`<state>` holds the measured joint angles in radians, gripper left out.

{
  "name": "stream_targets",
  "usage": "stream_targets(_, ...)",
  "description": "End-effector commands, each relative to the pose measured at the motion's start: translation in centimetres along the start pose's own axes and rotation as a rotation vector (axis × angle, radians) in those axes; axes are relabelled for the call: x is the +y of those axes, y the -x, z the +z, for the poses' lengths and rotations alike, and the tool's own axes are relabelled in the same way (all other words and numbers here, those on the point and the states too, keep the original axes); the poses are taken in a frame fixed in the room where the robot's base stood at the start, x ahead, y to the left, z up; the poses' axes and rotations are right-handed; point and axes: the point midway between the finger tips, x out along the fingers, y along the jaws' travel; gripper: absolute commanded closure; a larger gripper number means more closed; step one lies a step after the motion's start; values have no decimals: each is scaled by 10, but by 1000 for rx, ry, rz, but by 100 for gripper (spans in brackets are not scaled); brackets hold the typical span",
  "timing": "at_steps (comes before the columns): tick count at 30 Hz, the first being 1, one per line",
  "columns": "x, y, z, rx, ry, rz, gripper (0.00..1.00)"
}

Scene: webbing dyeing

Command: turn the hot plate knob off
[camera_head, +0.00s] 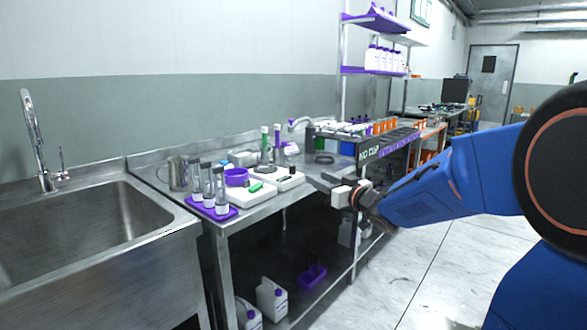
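Two low white bench devices stand side by side on the steel bench. The left one (245,198) is near a purple bowl (236,177) and has a green item on or beside it. The right one (290,182) has a small dark item on top. I cannot tell for sure which is the hot plate, and no knob can be made out at this size. My gripper (318,183) reaches in from the right, just right of the right device, with dark fingers pointing left. Its fingers are too small to judge their gap.
A steel sink (80,225) with a tall faucet is at the left. Bottles on a purple tray (212,211) and a metal jug (179,173) stand on the bench's left end. White jugs (271,298) stand underneath. Open floor (420,275) lies to the right.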

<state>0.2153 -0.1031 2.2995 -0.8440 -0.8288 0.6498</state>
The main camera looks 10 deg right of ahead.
Motion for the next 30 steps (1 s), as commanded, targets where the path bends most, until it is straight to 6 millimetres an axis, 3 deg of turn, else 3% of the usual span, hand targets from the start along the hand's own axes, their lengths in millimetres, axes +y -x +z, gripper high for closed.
stream_targets(21,0,-125,1,-2,-1,0,62)
stream_targets(30,0,-155,1,-1,-2,2,62)
